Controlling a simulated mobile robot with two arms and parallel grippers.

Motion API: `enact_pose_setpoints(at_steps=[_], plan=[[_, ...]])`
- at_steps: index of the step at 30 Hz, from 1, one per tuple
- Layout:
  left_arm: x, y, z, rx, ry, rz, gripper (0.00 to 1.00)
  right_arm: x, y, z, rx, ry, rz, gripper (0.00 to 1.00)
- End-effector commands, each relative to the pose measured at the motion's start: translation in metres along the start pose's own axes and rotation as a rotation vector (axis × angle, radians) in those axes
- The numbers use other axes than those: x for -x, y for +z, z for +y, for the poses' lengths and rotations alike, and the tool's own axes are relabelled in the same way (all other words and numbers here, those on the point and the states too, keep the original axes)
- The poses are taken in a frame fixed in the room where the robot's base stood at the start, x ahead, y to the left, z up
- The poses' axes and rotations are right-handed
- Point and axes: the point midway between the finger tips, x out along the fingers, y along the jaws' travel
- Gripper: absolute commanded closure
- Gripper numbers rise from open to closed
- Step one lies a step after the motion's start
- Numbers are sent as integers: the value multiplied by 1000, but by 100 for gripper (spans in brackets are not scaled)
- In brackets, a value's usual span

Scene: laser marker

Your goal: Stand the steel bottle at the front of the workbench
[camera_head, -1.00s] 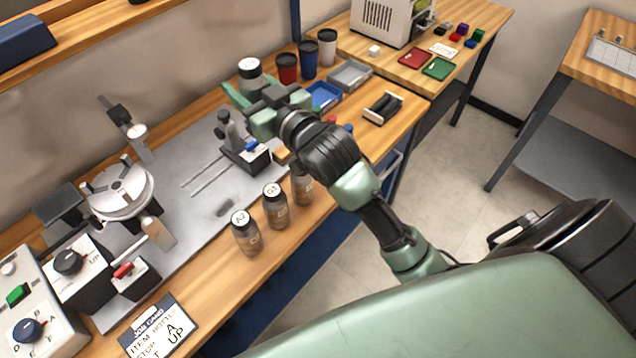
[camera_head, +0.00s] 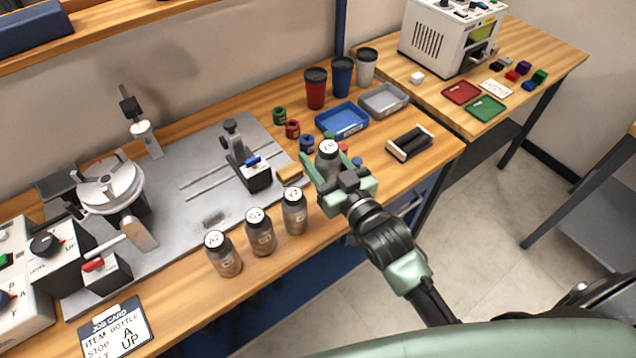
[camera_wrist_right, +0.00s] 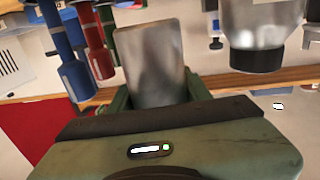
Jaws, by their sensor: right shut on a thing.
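A steel bottle (camera_head: 328,160) with a dark shoulder and a white-labelled cap is held upright in my right gripper (camera_head: 326,178), above the front part of the workbench. In the right wrist view the bottle's grey metal body (camera_wrist_right: 152,62) sits between the green fingers, and the gripper is shut on it. Whether its base touches the bench is hidden by the gripper. Three similar labelled bottles stand in a row at the front edge: a left one (camera_head: 223,254), a middle one (camera_head: 261,232) and a right one (camera_head: 294,211). My left gripper is not in view.
The wooden workbench (camera_head: 180,292) carries a metal plate with a clamp (camera_head: 248,165) and a rotary fixture (camera_head: 112,188). Behind my right gripper are coloured rings, a blue tray (camera_head: 342,120), a grey tray (camera_head: 384,100) and tumblers. A black roller stand (camera_head: 410,143) is to the right.

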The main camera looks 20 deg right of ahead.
Motion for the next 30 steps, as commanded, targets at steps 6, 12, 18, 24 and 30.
enact_pose_setpoints(at_steps=[6, 12, 18, 24, 30], plan=[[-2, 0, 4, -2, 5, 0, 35, 0, 38, 0, -1, 0, 0, 97], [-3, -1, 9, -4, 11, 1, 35, 0, 57, 0, -1, 0, -1, 97], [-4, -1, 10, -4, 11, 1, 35, -1, 79, 0, -1, 0, 1, 97], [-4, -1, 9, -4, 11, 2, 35, 0, 80, 0, -1, 0, 3, 97], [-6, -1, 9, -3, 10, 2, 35, 0, 84, 0, -1, 0, 1, 49]])
